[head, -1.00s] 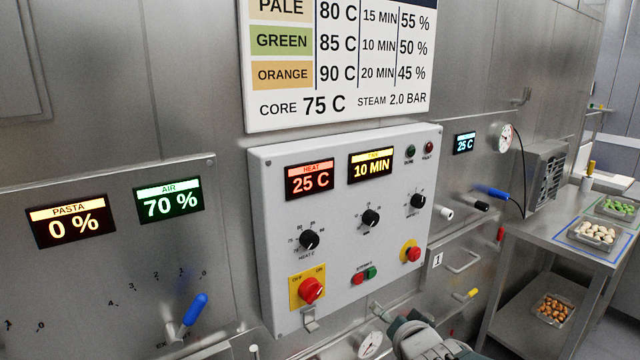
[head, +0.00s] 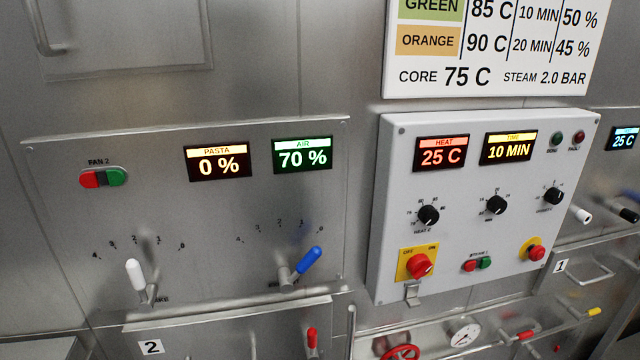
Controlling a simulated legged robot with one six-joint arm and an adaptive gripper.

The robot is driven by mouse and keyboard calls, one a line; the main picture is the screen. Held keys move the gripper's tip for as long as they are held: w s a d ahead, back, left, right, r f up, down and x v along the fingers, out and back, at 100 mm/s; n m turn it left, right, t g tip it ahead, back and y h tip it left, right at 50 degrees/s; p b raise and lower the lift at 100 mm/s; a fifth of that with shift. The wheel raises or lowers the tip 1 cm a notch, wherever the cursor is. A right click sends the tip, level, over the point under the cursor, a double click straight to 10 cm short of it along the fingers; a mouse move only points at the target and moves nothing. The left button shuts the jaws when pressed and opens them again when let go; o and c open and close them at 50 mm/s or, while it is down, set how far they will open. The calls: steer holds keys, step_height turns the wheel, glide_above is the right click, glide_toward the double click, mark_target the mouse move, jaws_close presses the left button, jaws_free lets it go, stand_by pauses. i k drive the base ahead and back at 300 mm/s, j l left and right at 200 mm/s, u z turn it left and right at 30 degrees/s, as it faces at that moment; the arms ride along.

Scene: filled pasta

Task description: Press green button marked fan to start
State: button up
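A red and green button pair labelled FAN 2 sits on the steel panel at the left in the head view. Its green button (head: 115,177) is on the right, beside the red button (head: 91,180). A second pair, with a red button (head: 469,266) and a green button (head: 485,262), is low on the white control box; its small label is hard to read. My gripper is not in view. Nothing touches either pair.
The white control box (head: 390,220) has HEAT 25 C and TIME 10 MIN displays, black knobs and a red switch (head: 420,266). A white lever (head: 135,274) and blue lever (head: 309,262) stick out below the PASTA 0 % (head: 219,163) and AIR 70 % (head: 302,154) displays.

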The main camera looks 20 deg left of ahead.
mark_target(115, 177)
steer(key=u, duration=1.75)
